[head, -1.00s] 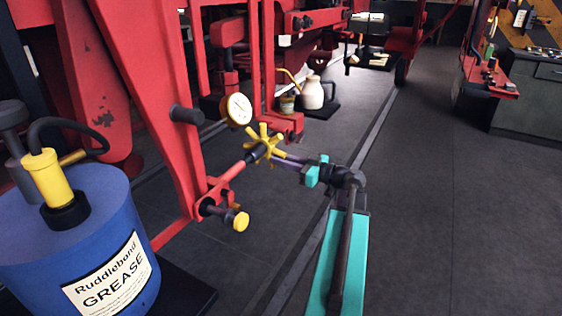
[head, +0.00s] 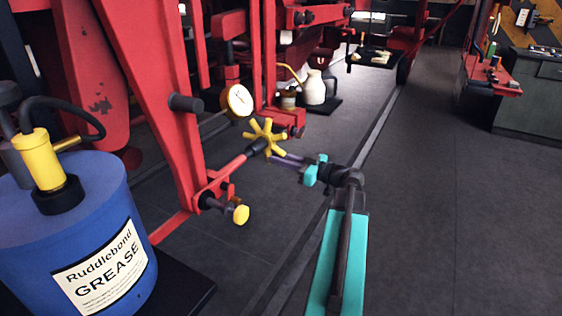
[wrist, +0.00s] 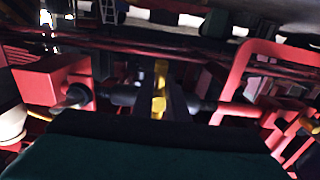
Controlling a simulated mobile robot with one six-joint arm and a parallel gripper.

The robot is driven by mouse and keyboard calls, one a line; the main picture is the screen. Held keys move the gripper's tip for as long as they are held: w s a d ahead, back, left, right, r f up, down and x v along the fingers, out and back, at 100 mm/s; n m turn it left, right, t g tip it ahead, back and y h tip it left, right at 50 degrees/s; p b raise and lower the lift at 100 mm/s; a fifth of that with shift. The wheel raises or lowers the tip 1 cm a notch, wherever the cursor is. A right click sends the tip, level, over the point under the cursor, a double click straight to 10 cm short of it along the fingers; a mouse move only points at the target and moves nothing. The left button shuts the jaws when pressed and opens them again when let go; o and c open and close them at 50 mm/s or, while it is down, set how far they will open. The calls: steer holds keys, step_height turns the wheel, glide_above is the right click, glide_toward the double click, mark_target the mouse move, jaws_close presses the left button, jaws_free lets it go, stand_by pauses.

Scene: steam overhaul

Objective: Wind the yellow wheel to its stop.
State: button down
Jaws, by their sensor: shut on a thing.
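The yellow wheel (head: 265,137) is a star-shaped handwheel with several stubby spokes. It sits on the end of a red shaft with a dark collar, below and right of a dial gauge. My gripper (head: 278,156) reaches it from the lower right and is shut on a spoke at the wheel's lower right side. In the wrist view the held yellow spoke (wrist: 159,104) shows between the dark fingers, with the shaft running across behind. Much of the wheel is hidden there by my gripper.
A round yellow-rimmed gauge (head: 238,101) is close above the wheel. A yellow knob (head: 241,214) sticks out below it. A blue grease drum (head: 75,235) stands at the left. A cream jug (head: 313,88) stands behind. The floor at the right is clear.

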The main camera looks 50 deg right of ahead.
steer(key=shift+w+a+f+b, duration=0.2)
steer(key=shift+w+f+b, duration=0.2)
steer(key=shift+f+b, duration=0.25)
steer(key=shift+r, duration=0.1)
steer(key=shift+w+f+b, duration=0.2)
steer(key=shift+f+b, duration=0.05)
steer(key=shift+b, duration=0.45)
steer(key=c, duration=1.6)
jaws_free()
steer(key=shift+s, duration=0.1)
steer(key=b+v, duration=0.2)
steer(key=v, duration=0.4)
